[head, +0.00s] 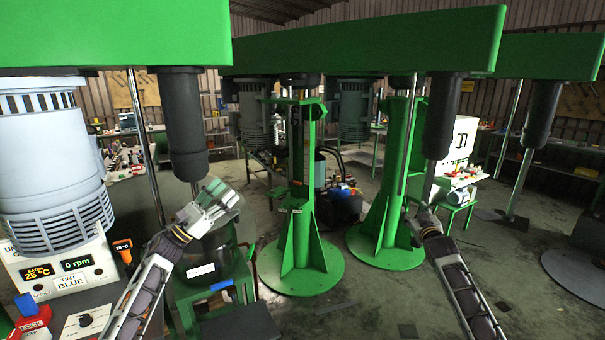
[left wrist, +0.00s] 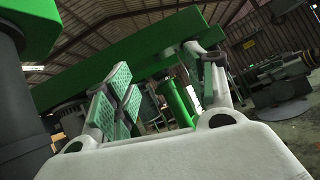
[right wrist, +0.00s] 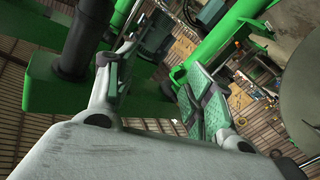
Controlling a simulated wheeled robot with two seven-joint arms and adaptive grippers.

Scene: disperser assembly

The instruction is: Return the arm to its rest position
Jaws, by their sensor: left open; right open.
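My left gripper (head: 212,203) is open and raised in front of the left disperser, just below its dark spindle housing (head: 184,122). In the left wrist view its fingers (left wrist: 165,98) stand apart with green pads and nothing between them. My right gripper (head: 424,212) is raised right of the middle, in front of a green disperser column (head: 395,175), seen small and from behind. In the right wrist view its fingers (right wrist: 155,88) are apart and empty. Both arms reach up from the bottom of the head view.
A control panel (head: 70,270) reading 0 rpm and 25 °C stands at left, under a grey motor (head: 52,160). Green beams (head: 370,48) run overhead. The concrete floor (head: 390,300) between the arms is mostly clear.

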